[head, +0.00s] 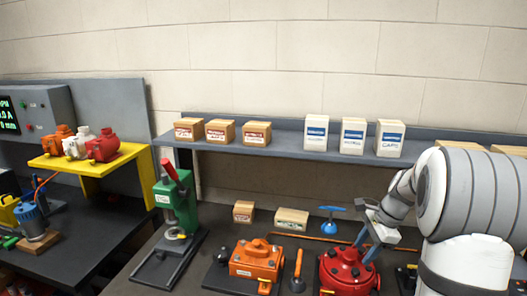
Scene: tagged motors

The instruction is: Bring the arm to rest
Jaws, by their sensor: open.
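My gripper (365,248) is at the right of the head view, pointing down and to the left. Its two blue-grey fingers are apart, with nothing seen between them. It appears just above or against the red round motor housing (347,272) on the dark bench; I cannot tell whether they touch. My white and grey arm fills the right side and hides part of the shelf and bench.
A green press (178,205) stands further left. A blue-handled item (330,220) is behind. Boxes line the grey shelf (290,142).

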